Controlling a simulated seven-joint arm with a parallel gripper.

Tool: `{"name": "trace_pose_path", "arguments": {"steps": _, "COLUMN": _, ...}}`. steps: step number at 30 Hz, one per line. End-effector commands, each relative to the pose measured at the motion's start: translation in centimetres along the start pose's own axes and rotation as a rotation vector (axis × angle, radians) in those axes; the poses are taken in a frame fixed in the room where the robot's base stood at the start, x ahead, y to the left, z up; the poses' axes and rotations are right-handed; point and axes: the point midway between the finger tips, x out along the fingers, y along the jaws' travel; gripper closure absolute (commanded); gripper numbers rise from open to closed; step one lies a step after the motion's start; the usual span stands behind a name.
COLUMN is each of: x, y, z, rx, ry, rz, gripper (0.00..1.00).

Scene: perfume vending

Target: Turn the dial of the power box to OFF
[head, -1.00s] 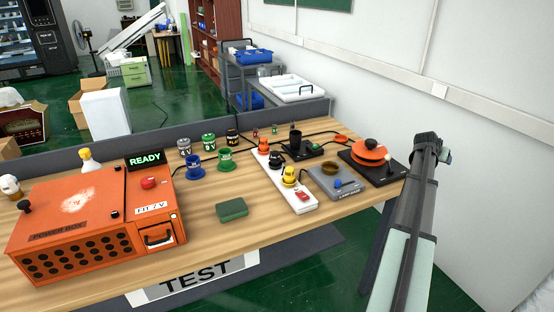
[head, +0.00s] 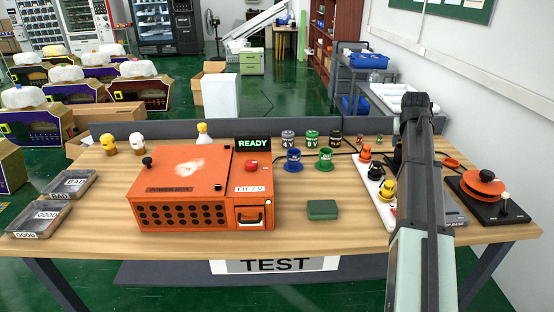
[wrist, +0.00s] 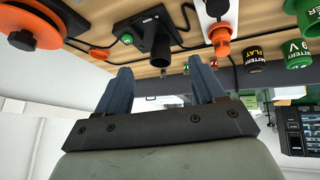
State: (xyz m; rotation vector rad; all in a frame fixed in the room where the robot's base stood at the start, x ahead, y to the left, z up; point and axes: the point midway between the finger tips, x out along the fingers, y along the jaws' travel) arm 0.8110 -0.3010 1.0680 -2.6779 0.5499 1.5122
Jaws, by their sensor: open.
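The orange power box (head: 185,188) stands on the left half of the table, with "POWER BOX" lettering and round vent holes on its front. A black knob (head: 147,161) is on its top left and a red knob (head: 251,165) on its top right. I cannot tell which is the dial, nor read any OFF mark. A "READY" display (head: 252,143) stands behind the red knob. My gripper (wrist: 162,72) is open and empty in the wrist view, its two blue-grey fingers apart. In the head view it is raised at the right, well away from the box; its fingertips are unclear there.
A green block (head: 322,209) lies right of the box. Blue (head: 293,160) and green (head: 325,158) holders with batteries stand behind it. A white power strip (head: 372,178) and an orange reel (head: 483,182) are at right. GOOD (head: 42,219) and BAD (head: 70,184) trays are at left.

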Motion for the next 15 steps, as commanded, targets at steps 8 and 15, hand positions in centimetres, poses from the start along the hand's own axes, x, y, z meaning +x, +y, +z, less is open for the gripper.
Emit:
{"name": "trace_pose_path", "arguments": {"steps": 8, "x": -7.0, "y": -15.1, "z": 0.7, "rx": -0.261, "ry": -0.032, "rz": -0.200, "gripper": 0.31}}
{"name": "trace_pose_path", "arguments": {"steps": 15, "x": -13.9, "y": -26.4, "z": 3.4, "rx": -0.504, "ry": -0.054, "rz": -0.369, "gripper": 0.31}}
